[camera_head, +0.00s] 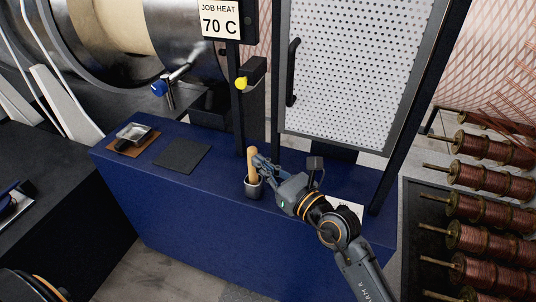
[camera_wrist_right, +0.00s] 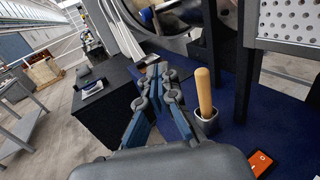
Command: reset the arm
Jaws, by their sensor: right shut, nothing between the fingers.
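My right arm comes in from the lower right in the head view. Its gripper (camera_head: 261,163) is shut and empty, close beside a wooden handle (camera_head: 252,162). The handle stands nearly upright in a small grey cup (camera_head: 254,189) on the blue bench (camera_head: 215,225). In the right wrist view the shut fingers (camera_wrist_right: 163,72) point away from me. The handle (camera_wrist_right: 204,92) and its cup (camera_wrist_right: 208,124) stand to their right, with a gap in the picture. My left gripper does not show.
A post carries a yellow knob (camera_head: 241,83). A perforated panel (camera_head: 358,70) stands behind my right arm. Copper spools (camera_head: 485,208) fill the right side.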

